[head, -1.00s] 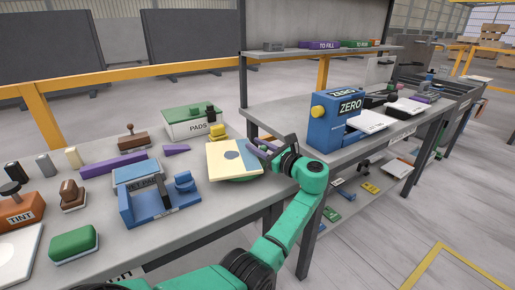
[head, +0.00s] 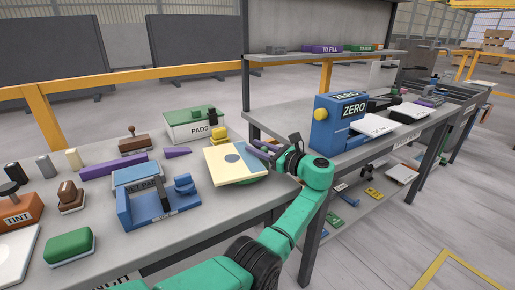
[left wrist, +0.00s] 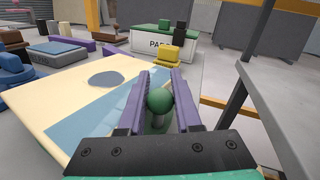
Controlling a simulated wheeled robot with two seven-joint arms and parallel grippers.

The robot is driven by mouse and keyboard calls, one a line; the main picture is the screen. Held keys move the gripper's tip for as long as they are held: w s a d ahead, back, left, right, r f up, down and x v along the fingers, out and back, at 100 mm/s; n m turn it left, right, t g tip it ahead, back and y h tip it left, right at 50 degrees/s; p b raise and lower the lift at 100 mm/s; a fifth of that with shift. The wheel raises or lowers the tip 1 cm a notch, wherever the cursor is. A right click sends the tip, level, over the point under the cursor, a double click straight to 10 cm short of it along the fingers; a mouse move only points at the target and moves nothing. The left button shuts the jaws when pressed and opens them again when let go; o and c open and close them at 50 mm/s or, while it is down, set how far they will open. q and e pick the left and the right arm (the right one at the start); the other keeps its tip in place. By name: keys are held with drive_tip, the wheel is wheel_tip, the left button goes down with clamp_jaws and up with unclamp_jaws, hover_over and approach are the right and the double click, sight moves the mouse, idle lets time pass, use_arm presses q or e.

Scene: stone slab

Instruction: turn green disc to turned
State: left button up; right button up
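The green disc (head: 252,181) shows as a green rim under a square cream board (head: 228,174) on the grey bench. The board has a blue band and a grey-blue round spot; it hides most of the disc. My left gripper (head: 262,150) is at the board's right side, its purple fingers pointing toward the bench. In the left wrist view, a round green knob (left wrist: 159,101) stands between the fingers of the left gripper (left wrist: 160,88), with both fingers close against its sides. My right gripper is not in view.
A blue fixture (head: 160,203) stands left of the board. A yellow item (head: 219,134) and the PADS box (head: 194,123) are behind it. A blue ZERO machine (head: 337,124) stands on the bench to the right. A dark post (left wrist: 252,60) rises right of the gripper.

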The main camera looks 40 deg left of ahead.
use_arm(q)
drive_tip(key=o, duration=0.4)
drive_tip(key=shift+a, duration=0.1)
drive_tip(key=shift+c, duration=0.2)
drive_tip(key=d, duration=0.5)
drive_tip(key=d+b, duration=0.1)
drive_tip(key=d, duration=0.8)
drive_tip(key=shift+s+d, duration=0.25)
drive_tip(key=shift+d, duration=0.05)
